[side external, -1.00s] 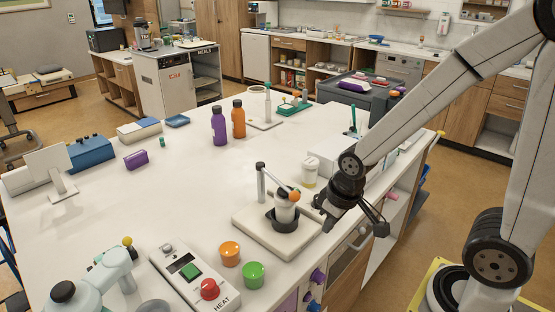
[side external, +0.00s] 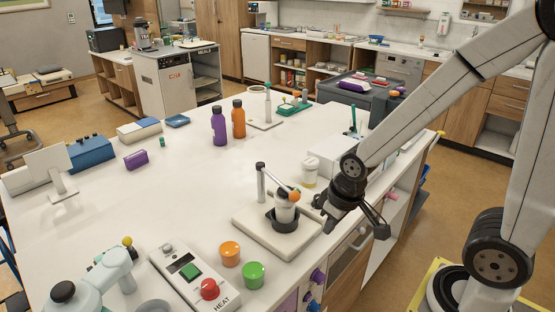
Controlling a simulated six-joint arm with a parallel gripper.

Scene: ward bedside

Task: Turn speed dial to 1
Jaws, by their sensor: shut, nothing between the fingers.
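No dial with a readable speed label or number shows, so I cannot tell which control is the speed dial. A white control panel (side external: 184,268) marked HEAT lies at the front of the counter, with a red knob (side external: 209,289), a green button (side external: 190,271) and a small grey knob. A pale blue-grey machine (side external: 88,285) with a black knob (side external: 63,292) and a yellow-tipped lever stands at the lower left, partly cut off. My gripper (side external: 328,219) is shut and empty at the counter's right edge, beside the lever press and well right of the panel.
The press (side external: 283,218) with an orange-tipped lever stands on a white board just left of my gripper. Orange (side external: 229,255) and green (side external: 253,275) cups stand between it and the panel. Purple and blue knobs (side external: 317,277) stick out from the counter front.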

